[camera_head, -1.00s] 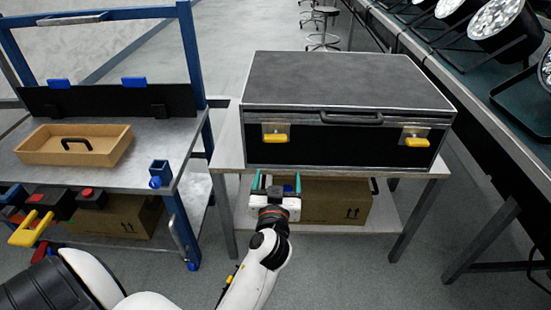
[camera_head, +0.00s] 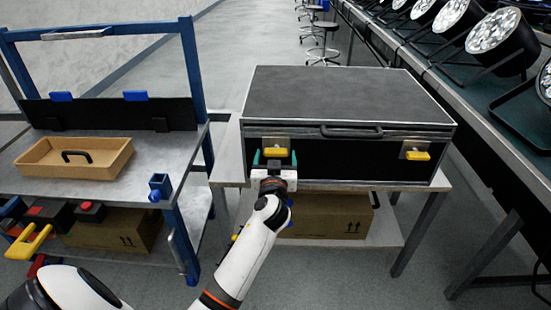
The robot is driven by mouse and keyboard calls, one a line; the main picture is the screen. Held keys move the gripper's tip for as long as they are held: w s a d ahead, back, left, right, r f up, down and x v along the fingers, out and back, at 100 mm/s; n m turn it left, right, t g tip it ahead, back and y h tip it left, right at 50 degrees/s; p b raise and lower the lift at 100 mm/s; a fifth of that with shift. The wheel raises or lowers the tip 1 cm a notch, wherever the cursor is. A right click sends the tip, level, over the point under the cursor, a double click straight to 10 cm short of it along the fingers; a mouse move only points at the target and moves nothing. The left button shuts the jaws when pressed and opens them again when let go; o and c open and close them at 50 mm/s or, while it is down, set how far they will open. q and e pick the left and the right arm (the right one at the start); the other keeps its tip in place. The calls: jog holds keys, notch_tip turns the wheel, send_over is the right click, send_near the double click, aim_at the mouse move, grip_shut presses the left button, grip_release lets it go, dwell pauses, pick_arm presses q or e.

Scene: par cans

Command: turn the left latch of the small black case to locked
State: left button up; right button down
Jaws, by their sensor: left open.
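The black case (camera_head: 345,97) lies closed on a table, with a dark handle (camera_head: 351,132) in the middle of its front. Its left latch (camera_head: 275,152) is a yellow lever on a metal plate, lying about level. Its right latch (camera_head: 417,156) is a like yellow lever, also about level. My left gripper (camera_head: 273,158) is open, pointing at the case front. Its teal fingertips stand on either side of the left latch, just below it; I cannot tell whether they touch it. My right gripper is not in view.
A cardboard box (camera_head: 330,217) stands on the shelf under the case. A workbench (camera_head: 160,140) with a wooden tray (camera_head: 75,158) and a blue holder (camera_head: 160,184) is at left. A long table with several lamps (camera_head: 490,28) is at right. Stools (camera_head: 322,42) stand behind.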

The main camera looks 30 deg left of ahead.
pick_arm(q)
jog(key=shift+c, duration=0.6)
jog(key=c, duration=0.9)
